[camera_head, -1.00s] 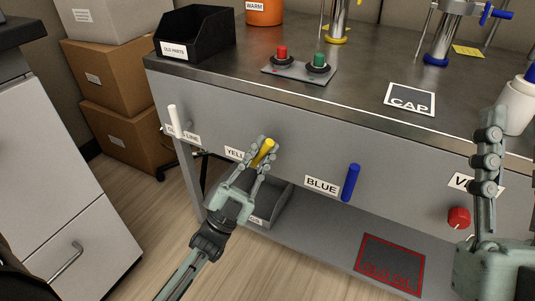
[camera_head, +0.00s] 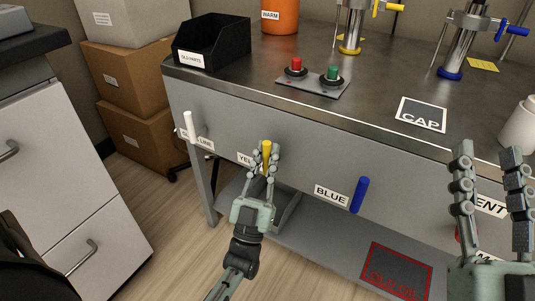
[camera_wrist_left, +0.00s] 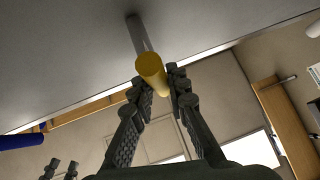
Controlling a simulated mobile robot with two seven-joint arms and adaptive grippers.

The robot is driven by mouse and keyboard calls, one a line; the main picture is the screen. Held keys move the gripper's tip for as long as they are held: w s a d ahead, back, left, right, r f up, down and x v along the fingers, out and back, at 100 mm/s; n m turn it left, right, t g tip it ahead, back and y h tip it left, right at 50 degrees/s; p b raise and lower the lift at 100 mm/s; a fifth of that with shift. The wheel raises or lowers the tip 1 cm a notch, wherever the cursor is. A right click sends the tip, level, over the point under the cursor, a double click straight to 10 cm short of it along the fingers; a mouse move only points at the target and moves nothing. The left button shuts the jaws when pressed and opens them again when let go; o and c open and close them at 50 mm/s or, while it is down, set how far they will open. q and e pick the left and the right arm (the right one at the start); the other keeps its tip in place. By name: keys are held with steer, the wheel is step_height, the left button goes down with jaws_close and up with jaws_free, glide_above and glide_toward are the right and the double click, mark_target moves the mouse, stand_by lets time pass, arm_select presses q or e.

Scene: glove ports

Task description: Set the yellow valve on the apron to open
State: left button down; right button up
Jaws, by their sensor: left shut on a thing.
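The yellow valve (camera_head: 266,148) is a yellow handle on the grey front panel, the apron (camera_head: 310,160), beside a partly covered label starting "YEL". It stands nearly upright in the head view. My left gripper (camera_head: 263,160) is shut on it, a finger on each side. In the left wrist view the yellow handle (camera_wrist_left: 151,68) sits between the fingertips (camera_wrist_left: 158,84), with a grey stem behind it. My right gripper (camera_head: 487,152) is open and empty in front of the bench at the right.
A white handle (camera_head: 190,126) is left of the yellow one and a blue handle (camera_head: 360,194) right of it. A grey cabinet (camera_head: 70,160) stands left.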

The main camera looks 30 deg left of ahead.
arm_select(q)
steer(key=c, duration=1.5)
jaws_free()
step_height(320, 180, up, 10)
